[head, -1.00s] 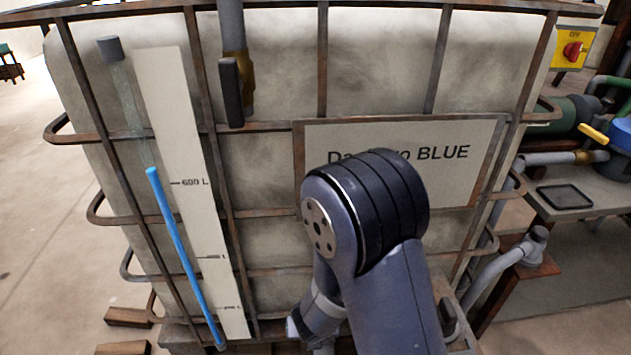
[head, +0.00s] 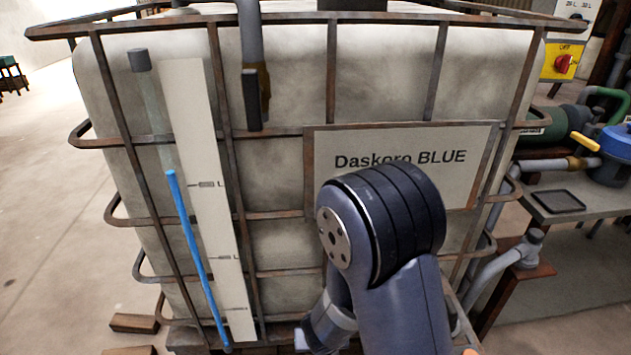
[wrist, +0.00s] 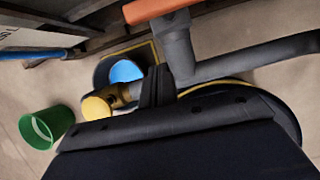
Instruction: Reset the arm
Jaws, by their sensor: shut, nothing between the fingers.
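My gripper (wrist: 157,88) shows in the wrist view as two dark narrow fingers close together beyond my broad dark wrist body. It is shut and empty. Behind it are a grey pipe (wrist: 255,58) with an orange end piece and a yellow-brass fitting (wrist: 108,102); I cannot tell whether the fingers touch them. In the head view my arm (head: 385,250) is folded in front of the caged white tank (head: 285,75), right of centre. Its elbow covers the lower edge of the "Daskoro BLUE" sign (head: 400,160). My gripper is hidden there.
A blue-filled level tube (head: 195,250) runs down the tank's left side. A valve handle (head: 252,100) hangs at the top. A bench with a black tray (head: 558,200) and a blue pump (head: 610,155) stands right. A green cup (wrist: 47,126) and blue liquid (wrist: 125,71) show below.

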